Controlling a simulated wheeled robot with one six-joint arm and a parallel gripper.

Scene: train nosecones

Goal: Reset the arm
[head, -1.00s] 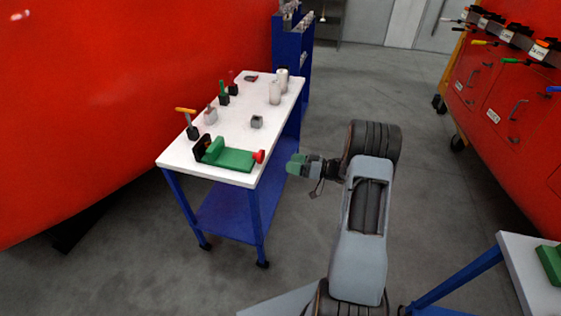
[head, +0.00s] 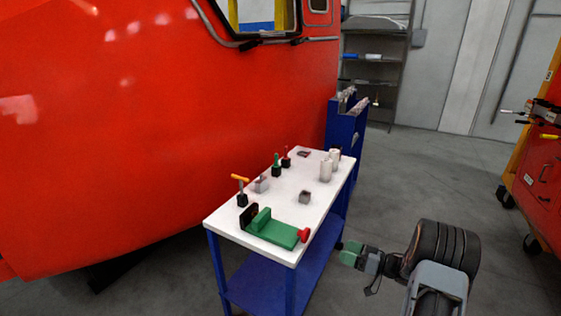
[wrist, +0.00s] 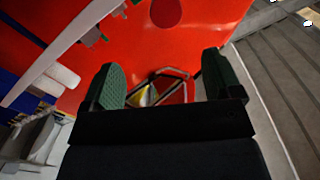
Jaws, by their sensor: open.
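My gripper (head: 347,254) shows in the head view at the lower right, beside the right edge of the white-topped table and apart from it. Its green fingertips point left. In the wrist view my gripper (wrist: 162,85) is open, with a green pad on each side and nothing between them. Behind the pads I see a red surface (wrist: 215,25) and a small yellow and red shape with a thin frame (wrist: 165,88) that I cannot identify.
The table (head: 235,222) has blue legs and holds a green vise (head: 275,232), white cylinders (head: 326,170), a small grey block (head: 305,197) and upright tools. A red train nose (head: 150,120) stands behind it. A blue rack (head: 342,135) stands at the back. Grey floor (head: 420,180) is free on the right.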

